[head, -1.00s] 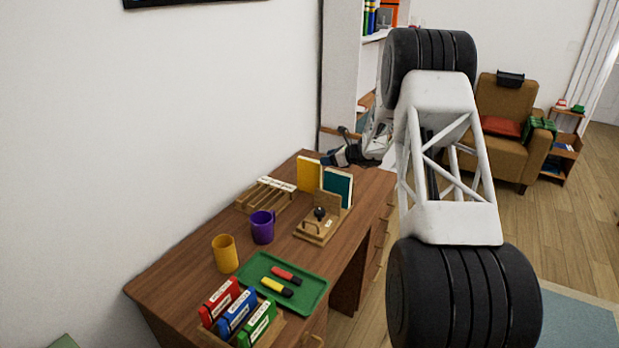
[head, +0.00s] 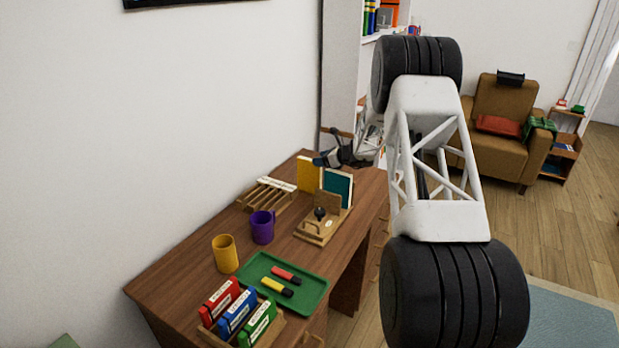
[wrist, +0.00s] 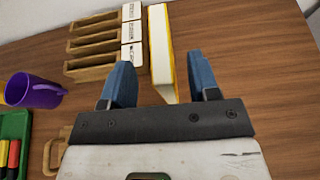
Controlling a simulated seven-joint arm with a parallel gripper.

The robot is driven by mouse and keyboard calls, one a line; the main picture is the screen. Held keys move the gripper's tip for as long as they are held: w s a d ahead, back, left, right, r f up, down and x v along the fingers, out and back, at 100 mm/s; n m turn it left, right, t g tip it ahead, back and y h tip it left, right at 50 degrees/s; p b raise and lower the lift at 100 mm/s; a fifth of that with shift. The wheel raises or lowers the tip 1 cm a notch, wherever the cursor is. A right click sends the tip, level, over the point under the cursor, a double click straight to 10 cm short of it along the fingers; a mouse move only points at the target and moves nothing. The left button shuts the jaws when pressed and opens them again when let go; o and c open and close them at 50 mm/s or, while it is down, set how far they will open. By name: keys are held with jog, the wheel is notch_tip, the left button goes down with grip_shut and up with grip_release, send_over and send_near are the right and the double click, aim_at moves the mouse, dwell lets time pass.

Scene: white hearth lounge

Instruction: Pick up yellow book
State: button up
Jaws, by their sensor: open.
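The yellow book (head: 308,174) stands upright near the back of the wooden desk (head: 185,255), beside a teal book (head: 338,187). In the wrist view the yellow book (wrist: 161,54) shows its pale page edge and a yellow cover. My gripper (head: 322,160) hangs over the desk by the tops of the books. In the wrist view my gripper (wrist: 162,78) is open, with a blue finger on each side of the book's near end.
A wooden slotted rack (head: 266,194) stands left of the books. A wooden holder (head: 318,230) stands in front of them. A purple mug (head: 262,227), yellow mug (head: 225,254), green tray (head: 312,291) and several binders (head: 237,312) occupy the desk's near part.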

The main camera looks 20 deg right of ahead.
aim_at(310, 176)
jog(key=shift+x, duration=2.15)
grip_shut()
